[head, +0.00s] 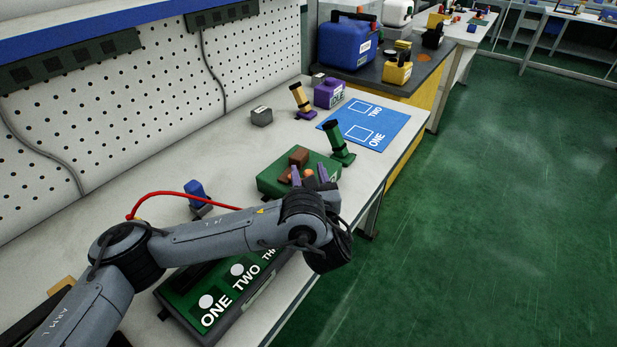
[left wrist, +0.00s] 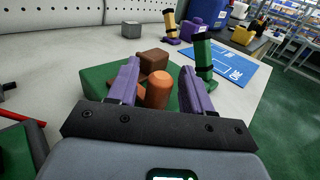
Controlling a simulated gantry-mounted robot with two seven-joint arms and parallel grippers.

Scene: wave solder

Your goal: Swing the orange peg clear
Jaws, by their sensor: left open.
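The orange peg (left wrist: 159,88) stands up from a green block-like fixture (left wrist: 100,77) in the left wrist view. In the head view the orange peg (head: 308,174) shows only partly behind my gripper, on the green fixture (head: 270,181). My left gripper (head: 312,177) is open, its purple fingers on either side of the peg; in the left wrist view the gripper (left wrist: 162,75) shows gaps between peg and fingers. A brown block (left wrist: 152,60) sits on the fixture just beyond the peg; it also shows in the head view (head: 298,157). My right gripper is not in view.
A green cylinder on a stand (head: 335,139) stands close behind the fixture. A blue mat (head: 385,126) marked ONE and TWO lies beyond it. A green panel (head: 222,295) with white round spots lies under my left arm. A grey block (head: 261,116) sits near the pegboard.

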